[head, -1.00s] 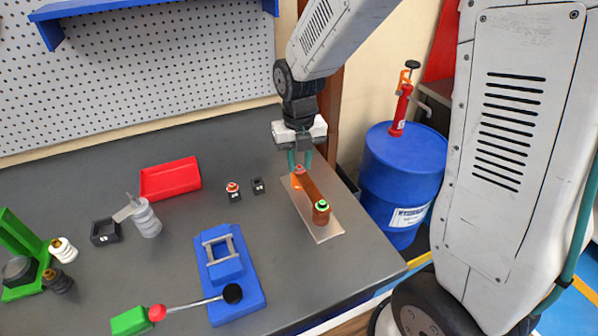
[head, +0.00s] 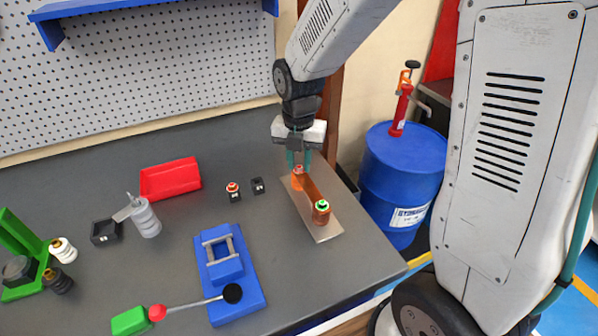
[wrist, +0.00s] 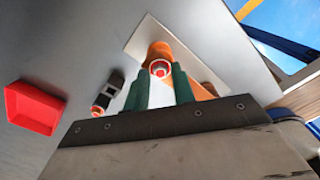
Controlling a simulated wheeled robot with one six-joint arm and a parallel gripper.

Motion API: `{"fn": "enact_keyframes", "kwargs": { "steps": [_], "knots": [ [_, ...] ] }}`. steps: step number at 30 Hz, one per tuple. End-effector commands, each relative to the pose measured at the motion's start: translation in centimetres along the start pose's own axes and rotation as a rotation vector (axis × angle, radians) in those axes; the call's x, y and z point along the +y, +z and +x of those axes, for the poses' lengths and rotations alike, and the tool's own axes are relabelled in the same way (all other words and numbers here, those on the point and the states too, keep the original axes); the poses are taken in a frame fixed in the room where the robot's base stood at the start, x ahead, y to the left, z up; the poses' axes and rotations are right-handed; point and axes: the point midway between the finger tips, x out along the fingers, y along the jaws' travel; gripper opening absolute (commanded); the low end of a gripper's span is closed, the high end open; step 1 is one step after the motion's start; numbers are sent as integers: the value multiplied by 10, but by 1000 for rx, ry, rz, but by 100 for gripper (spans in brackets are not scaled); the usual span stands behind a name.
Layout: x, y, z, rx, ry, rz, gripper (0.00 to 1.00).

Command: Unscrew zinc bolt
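A copper busbar assembly (head: 312,190) lies on a pale plate (head: 325,232) near the table's right edge. A bolt with a red-ringed head (head: 298,169) stands at its far end; in the wrist view the same bolt head (wrist: 159,68) shows a pale centre. A green-ringed bolt (head: 322,205) stands at the near end. I cannot tell from its look which bolt is zinc. My gripper (head: 299,165) points down over the red-ringed bolt. Its green fingers (wrist: 160,85) are apart, one on each side of the bolt head, with no clear contact visible.
A small black holder with a red-ringed piece (head: 233,190) and another black block (head: 258,186) stand to the left. A blue bender (head: 235,290) with a lever stands in front. A blue drum (head: 400,175) is beyond the table.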

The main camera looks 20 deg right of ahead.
Motion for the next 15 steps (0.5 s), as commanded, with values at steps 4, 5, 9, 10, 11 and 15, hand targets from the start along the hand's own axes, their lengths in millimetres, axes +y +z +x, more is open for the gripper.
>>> {"fn": "enact_keyframes", "kwargs": {
  "steps": [4,5,9,10,11,15],
  "knots": [
    [0,0,0,1,0,145,25],
    [0,0,0,1,0,190,25],
    [0,0,0,3,0,385,25],
    [0,0,0,3,-1,416,25],
    [0,0,0,3,-1,441,25],
    [0,0,0,3,-1,493,25]
  ]
}}
